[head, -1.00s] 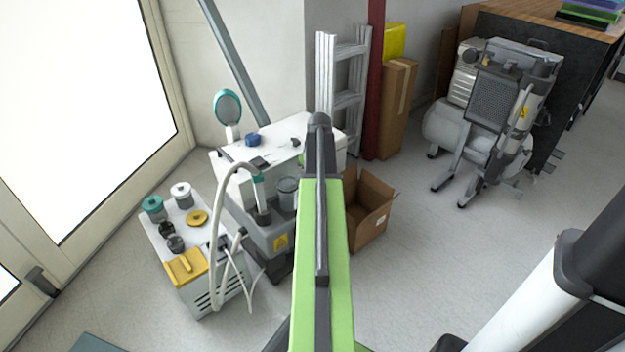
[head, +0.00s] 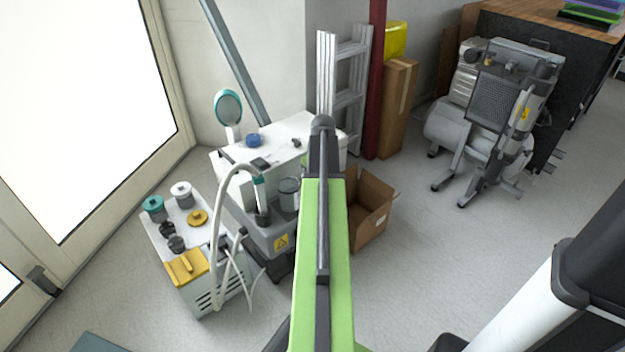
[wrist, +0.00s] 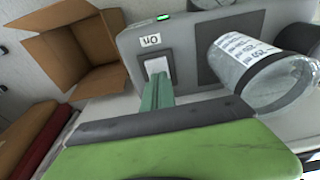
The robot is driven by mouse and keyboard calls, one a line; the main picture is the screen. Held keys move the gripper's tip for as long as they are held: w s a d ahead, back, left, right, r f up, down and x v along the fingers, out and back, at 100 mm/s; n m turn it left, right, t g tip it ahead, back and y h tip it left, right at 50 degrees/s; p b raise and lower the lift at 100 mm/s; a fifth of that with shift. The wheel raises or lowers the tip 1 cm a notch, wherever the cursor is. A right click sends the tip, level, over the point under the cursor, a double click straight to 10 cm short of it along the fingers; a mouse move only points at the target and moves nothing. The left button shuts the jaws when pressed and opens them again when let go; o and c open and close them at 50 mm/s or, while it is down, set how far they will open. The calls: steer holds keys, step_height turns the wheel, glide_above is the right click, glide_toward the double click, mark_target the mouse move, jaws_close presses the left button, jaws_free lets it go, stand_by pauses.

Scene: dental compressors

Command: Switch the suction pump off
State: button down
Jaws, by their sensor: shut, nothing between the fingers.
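The suction pump appears to be the white and grey unit (head: 262,235) with a hose and clear jar, left of my arm in the head view. In the wrist view its grey panel (wrist: 190,38) carries a rocker switch (wrist: 157,66) with a white face in a dark frame. A small marked label sits by the switch, and a green light (wrist: 163,17) glows on the panel's edge. My gripper (wrist: 157,80) is shut and empty, its teal fingers pointing at the switch. The tip is at or very near the rocker; contact is unclear. The arm hides the gripper in the head view.
The clear jar (wrist: 250,72) stands close right of the switch. An open cardboard box (head: 370,210) stands right of the pump. A smaller cart (head: 215,285) with jars is at left. A compressor (head: 485,120) stands at the back right, with clear floor before it.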

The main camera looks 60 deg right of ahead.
steer(key=r+p, duration=0.1)
steer(key=r, duration=0.1)
steer(key=r+p, duration=0.2)
steer(key=shift+w+a+r, duration=0.1)
steer(key=shift+w+r, duration=0.1)
steer(key=shift+r, duration=0.05)
steer(key=s+r+p, duration=0.3)
steer(key=r+p, duration=0.5)
steer(key=shift+s+a+r+p, duration=0.25)
steer(key=shift+a+p, duration=0.1)
steer(key=shift+p, duration=0.05)
steer(key=shift+w+a, duration=0.1)
steer(key=w+a+n, duration=0.1)
steer(key=w+a, duration=0.8)
steer(key=a, duration=0.4)
steer(key=w+a+n, duration=0.1)
steer(key=w+a, duration=0.8)
steer(key=a, duration=0.4)
steer(key=a+n+g, duration=0.1)
steer(key=a, duration=2.9)
steer(key=shift+s+a+f+g+y, duration=0.2)
steer(key=shift+s+a+g+y, duration=0.1)
steer(key=shift+g, duration=0.1)
